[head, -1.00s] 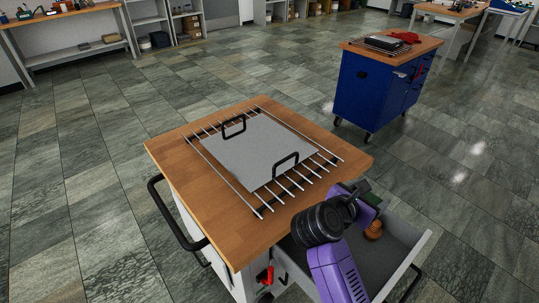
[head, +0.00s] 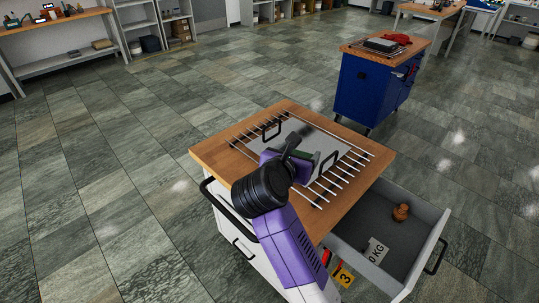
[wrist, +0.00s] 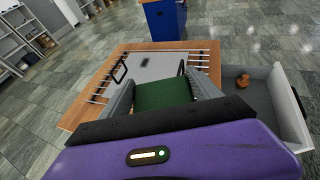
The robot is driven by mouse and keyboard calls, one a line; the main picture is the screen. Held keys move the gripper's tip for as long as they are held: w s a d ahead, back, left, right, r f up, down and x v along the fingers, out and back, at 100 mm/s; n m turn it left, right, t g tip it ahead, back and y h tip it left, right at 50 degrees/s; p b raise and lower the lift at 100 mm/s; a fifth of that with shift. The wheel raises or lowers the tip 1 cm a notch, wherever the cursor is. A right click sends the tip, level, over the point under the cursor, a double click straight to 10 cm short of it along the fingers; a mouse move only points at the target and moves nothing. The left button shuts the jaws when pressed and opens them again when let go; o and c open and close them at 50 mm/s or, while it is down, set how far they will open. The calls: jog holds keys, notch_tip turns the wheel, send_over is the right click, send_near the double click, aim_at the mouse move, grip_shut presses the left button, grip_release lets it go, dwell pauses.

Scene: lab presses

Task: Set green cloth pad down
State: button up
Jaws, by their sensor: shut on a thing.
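The green cloth pad (wrist: 163,93) is between the jaws of my gripper (wrist: 165,92) in the wrist view. The gripper is shut on it and holds it over the near side of the cart top. In the head view my gripper (head: 302,155) is in front of the grey plate, and only a small dark green part of the pad (head: 306,153) shows. The grey plate (head: 262,151) with two black handles lies on a wire rack (head: 352,162) on the wooden cart top (head: 213,151). Whether the pad touches the plate I cannot tell.
The cart's drawer (head: 425,245) is open at the right, holding a brown knob-like object (head: 401,212) and a label reading "0 KG" (head: 377,252). A blue cabinet (head: 365,92) stands behind, with a tray and red cloth (head: 391,39) on top.

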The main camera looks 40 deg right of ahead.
jog(key=shift+w+a+f, duration=0.1)
jog(key=shift+a+f, duration=0.1)
jog(key=shift+f, duration=0.15)
notch_tip(320, 180, down, 19)
jog(key=shift+f, duration=0.15)
jog(key=shift+f, duration=0.1)
jog(key=o, duration=1.4)
